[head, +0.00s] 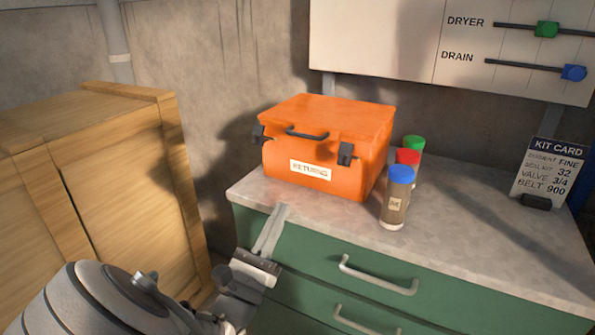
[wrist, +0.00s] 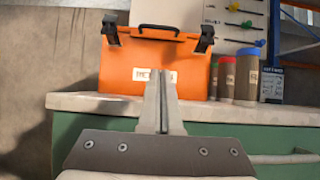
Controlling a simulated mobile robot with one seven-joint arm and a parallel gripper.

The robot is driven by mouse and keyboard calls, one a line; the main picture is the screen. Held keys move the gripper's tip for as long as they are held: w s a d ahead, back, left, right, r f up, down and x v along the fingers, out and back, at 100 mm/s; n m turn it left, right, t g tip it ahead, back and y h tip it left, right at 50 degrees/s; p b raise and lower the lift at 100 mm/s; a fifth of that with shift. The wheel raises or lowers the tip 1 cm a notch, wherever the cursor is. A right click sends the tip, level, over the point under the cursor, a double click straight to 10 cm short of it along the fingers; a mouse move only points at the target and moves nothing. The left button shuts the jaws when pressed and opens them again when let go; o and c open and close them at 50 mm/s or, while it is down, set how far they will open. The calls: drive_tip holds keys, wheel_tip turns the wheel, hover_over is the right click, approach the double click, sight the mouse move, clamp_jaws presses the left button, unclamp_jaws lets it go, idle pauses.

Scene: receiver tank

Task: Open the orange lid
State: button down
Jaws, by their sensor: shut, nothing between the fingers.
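An orange case (head: 318,160) with a white label and an orange lid (head: 335,115) sits on the left end of the grey countertop. The lid is down on the case. It has a dark handle (head: 307,132) at the front and black latches on both sides of the front; the right latch (head: 345,153) hangs over the front face. My gripper (head: 282,210) is shut and empty, in front of the counter's edge and lower than the case. In the wrist view the shut fingers (wrist: 161,75) point at the case (wrist: 150,70), apart from the lid as far as I can tell.
Bottles with blue (head: 398,195), red (head: 407,157) and green (head: 414,144) caps stand close to the case's right side. A kit card (head: 547,170) stands further right. A wooden crate (head: 110,170) is at the left. The countertop (head: 470,220) between bottles and card is clear.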

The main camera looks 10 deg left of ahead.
drive_tip(key=b+x, duration=0.2)
drive_tip(key=x, duration=0.7)
drive_tip(key=shift+w+d+r, duration=0.1)
drive_tip(key=shift+w+d, duration=0.1)
drive_tip(key=r, duration=0.2)
drive_tip(key=r+b, duration=0.1)
drive_tip(key=r, duration=0.1)
drive_tip(key=shift+w+d, duration=0.1)
drive_tip(key=shift+w, duration=0.3)
drive_tip(key=shift+r+p, duration=0.2)
drive_tip(key=shift+p, duration=0.1)
